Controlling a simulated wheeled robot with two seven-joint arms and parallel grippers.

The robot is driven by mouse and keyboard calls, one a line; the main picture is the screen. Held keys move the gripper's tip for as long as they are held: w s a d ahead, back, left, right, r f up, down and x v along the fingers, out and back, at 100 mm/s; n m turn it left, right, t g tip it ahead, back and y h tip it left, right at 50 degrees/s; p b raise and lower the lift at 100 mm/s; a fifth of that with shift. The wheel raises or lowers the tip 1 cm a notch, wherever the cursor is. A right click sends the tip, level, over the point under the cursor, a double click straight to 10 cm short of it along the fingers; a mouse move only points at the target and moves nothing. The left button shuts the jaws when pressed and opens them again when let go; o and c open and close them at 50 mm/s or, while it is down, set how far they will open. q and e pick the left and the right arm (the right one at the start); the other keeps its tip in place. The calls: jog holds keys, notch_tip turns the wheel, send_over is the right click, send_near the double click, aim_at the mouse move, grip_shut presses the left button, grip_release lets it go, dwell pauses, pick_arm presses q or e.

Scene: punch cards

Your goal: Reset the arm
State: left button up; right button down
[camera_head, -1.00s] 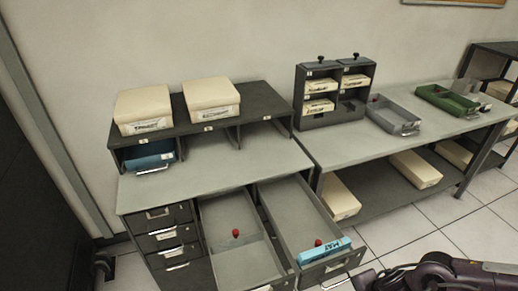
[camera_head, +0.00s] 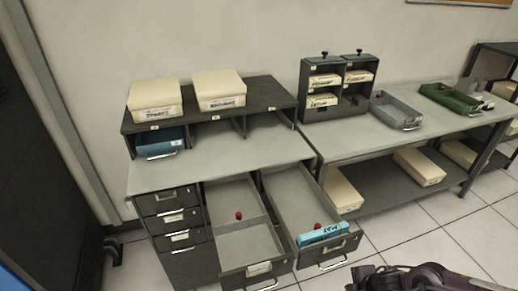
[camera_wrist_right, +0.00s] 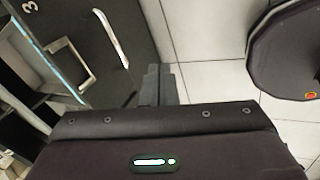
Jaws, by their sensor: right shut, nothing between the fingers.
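My right arm (camera_head: 425,279) shows at the bottom right of the head view, in front of the desk and low over the floor; its fingertips are hard to make out there. In the right wrist view my right gripper (camera_wrist_right: 160,85) is shut and empty, with its dark fingers together above the tiled floor. It is beside an open drawer front with a metal handle (camera_wrist_right: 122,40), apart from it as far as I can tell. My left gripper is not in view.
Two desk drawers stand open, the left one (camera_head: 250,240) and the right one (camera_head: 300,195), which holds a blue card box (camera_head: 323,234). Cream boxes (camera_head: 155,98) sit on the shelf. A side table (camera_head: 350,142) holds a rack, a grey tray (camera_head: 395,108) and a green tray (camera_head: 450,97).

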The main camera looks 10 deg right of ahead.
notch_tip(320, 180, down, 12)
jog(key=w+d+f+m+b, duration=0.1)
jog(key=w+d+m+b, duration=0.1)
jog(key=m, duration=0.3)
jog(key=s+f+m+h+b, duration=0.1)
jog(key=s+f+m, duration=0.25)
jog(key=f, duration=0.35)
jog(key=s+f+m+b, duration=0.1)
jog(key=s+f+m, duration=0.1)
jog(key=s+f, duration=0.45)
jog(key=s+a+f+m+g, duration=0.2)
jog(key=s+a+f, duration=0.3)
jog(key=s, duration=0.5)
jog(key=s+a+f+m+g, duration=0.1)
jog(key=s+a+f+m, duration=0.1)
jog(key=s+a+f, duration=0.4)
jog(key=s+f+b, duration=0.1)
jog(key=s+f, duration=0.1)
jog(key=s, duration=0.2)
jog(key=shift+s+g, duration=0.4)
